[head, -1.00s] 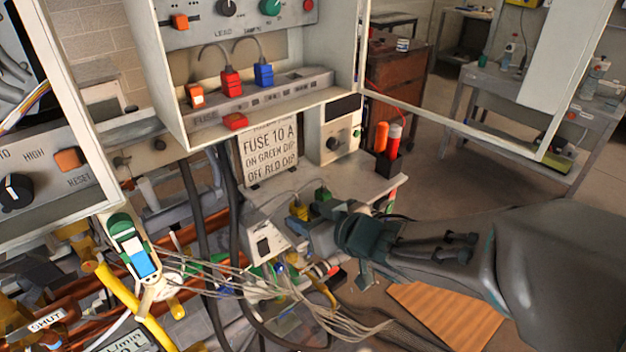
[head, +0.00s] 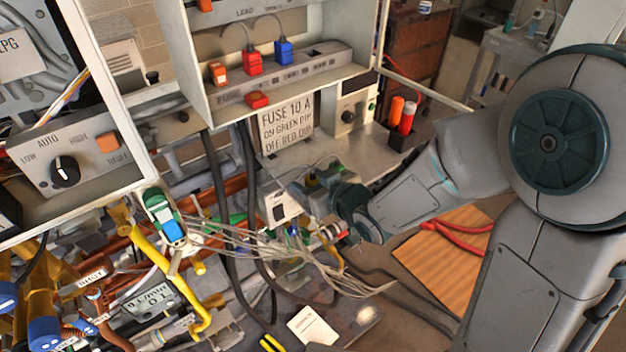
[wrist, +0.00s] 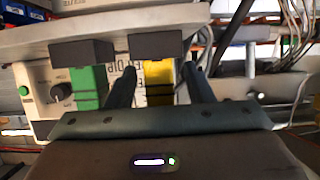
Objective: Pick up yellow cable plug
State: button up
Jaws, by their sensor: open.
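The yellow cable plug (wrist: 158,74) shows in the wrist view below a dark block, between the two fingers of my gripper (wrist: 163,88). The fingers are open, one on each side of it; I cannot tell whether either touches it. A green plug (wrist: 88,84) is to the left, outside the fingers. In the head view the yellow plug (head: 311,181) is small and partly hidden beside my gripper (head: 328,192), at the shelf with the fuse sign. The green plug (head: 337,167) is just behind it.
A fuse sign (head: 287,126) stands behind the plugs. Red (head: 252,62) and blue (head: 283,51) plugs sit in the cabinet above. Loose grey cables (head: 300,262) hang below and left of my gripper. A wooden board (head: 440,262) with red-handled pliers lies at lower right.

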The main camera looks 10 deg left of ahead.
jog(key=shift+w+a+f, duration=0.1)
grip_shut()
dwell(0.4)
